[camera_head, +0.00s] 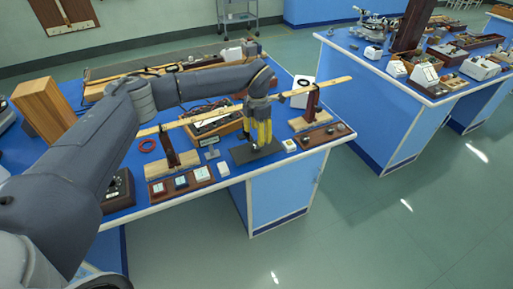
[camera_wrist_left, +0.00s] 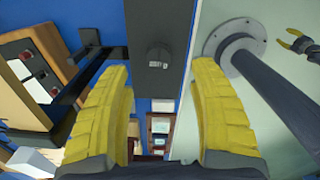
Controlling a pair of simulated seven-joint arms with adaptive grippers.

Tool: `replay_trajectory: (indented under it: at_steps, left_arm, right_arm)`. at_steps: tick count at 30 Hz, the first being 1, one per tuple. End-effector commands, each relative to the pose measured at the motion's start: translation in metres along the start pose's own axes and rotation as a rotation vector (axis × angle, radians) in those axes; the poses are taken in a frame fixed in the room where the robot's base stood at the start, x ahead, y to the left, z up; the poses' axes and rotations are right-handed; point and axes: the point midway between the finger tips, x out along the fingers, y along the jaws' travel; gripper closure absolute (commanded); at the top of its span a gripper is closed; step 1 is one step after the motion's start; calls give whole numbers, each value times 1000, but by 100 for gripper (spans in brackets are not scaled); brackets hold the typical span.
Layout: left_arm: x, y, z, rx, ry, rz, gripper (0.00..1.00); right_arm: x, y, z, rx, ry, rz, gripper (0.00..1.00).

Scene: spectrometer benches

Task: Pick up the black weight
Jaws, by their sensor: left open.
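The black weight (camera_wrist_left: 159,55) is a small dark cylinder with a pale label, on a dark rectangular plate (camera_wrist_left: 145,85) in the left wrist view. My left gripper (camera_wrist_left: 162,72) is open, with its yellow fingers apart on either side of the line to the weight; nothing is between them. In the head view, my left gripper (camera_head: 261,142) points down over the dark plate (camera_head: 243,154) near the bench's front edge. The fingers largely hide the weight there. My right gripper (camera_wrist_left: 295,39) shows small at the upper right of the left wrist view, its yellow fingers apart.
A long wooden bar (camera_head: 318,86) on dark stands runs behind my left gripper. A wooden-framed instrument (camera_head: 215,126) is behind it. A tray of small blocks (camera_head: 181,183) lies left, a small white block (camera_head: 289,145) and another tray (camera_head: 325,135) right. Open floor lies beyond the edge.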

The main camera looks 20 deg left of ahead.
Motion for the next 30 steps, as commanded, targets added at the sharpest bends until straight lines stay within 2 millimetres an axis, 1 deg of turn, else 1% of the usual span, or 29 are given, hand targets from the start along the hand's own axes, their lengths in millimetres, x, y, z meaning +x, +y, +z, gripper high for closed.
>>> replay_trajectory:
  at_steps: [1, 3, 8, 10, 18, 21, 25, 30]
  left_arm:
    - [5, 0, 0, 0, 1, -1, 39]
    - [9, 0, 0, 0, 0, 0, 39]
    - [14, 0, 0, 0, 0, 0, 39]
    - [19, 0, 0, -1, 1, -1, 39]
    - [52, 2, -1, -2, 1, -2, 39]
    - [60, 2, -1, -1, -1, -1, 39]
    - [65, 2, -1, -1, 0, -1, 39]
    - [65, 2, -1, -1, 0, 0, 39]
  right_arm:
    - [0, 0, 0, 0, 0, 0, 56]
    - [0, 0, 0, 0, 0, 0, 56]
    - [0, 0, 0, 0, 0, 0, 56]
    - [0, 0, 0, 0, 0, 0, 56]
    - [0, 0, 0, 0, 0, 0, 56]
    - [0, 0, 0, 0, 0, 0, 56]
    - [0, 0, 0, 0, 0, 0, 56]
    - [0, 0, 0, 0, -1, 0, 56]
